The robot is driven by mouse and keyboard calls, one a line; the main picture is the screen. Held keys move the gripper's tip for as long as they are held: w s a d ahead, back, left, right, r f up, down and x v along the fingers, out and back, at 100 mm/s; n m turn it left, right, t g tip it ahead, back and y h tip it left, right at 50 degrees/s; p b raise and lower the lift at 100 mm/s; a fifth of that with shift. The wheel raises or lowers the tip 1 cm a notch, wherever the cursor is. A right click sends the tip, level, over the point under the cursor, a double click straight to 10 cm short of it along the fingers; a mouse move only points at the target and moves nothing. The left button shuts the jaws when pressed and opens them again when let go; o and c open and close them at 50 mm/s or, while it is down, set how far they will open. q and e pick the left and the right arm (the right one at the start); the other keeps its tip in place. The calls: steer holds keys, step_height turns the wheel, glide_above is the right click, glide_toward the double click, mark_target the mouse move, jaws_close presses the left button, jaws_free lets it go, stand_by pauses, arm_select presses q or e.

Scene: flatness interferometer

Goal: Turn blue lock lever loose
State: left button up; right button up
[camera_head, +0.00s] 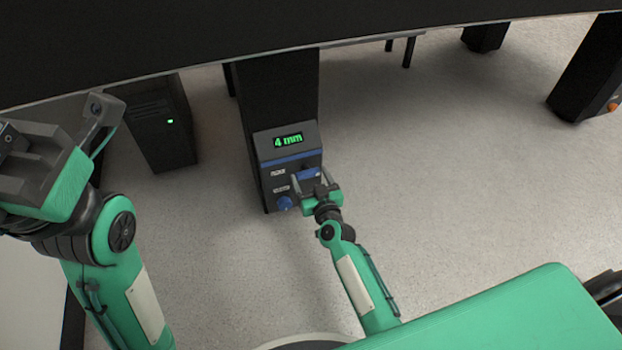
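A dark control box (263,180) with a blue stripe stands on the front of a black column, and its green display (288,140) reads "4 mm". A blue lever (308,173) shows on the right side of its face, partly hidden by my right gripper. A round blue knob (284,203) sits lower left on the box. My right gripper (312,181) is at the box face with its fingers apart, in front of the lever; whether they touch it I cannot tell. My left gripper (54,128) is raised at the far left, fingers apart and empty, away from the box.
A black cabinet (160,125) with a green light stands left of the column. A large dark slab (200,35) spans the top of the view. A black unit (585,75) with an orange button is at the far right. The speckled floor (440,160) to the right is clear.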

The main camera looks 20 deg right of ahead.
steer(key=c, duration=0.6)
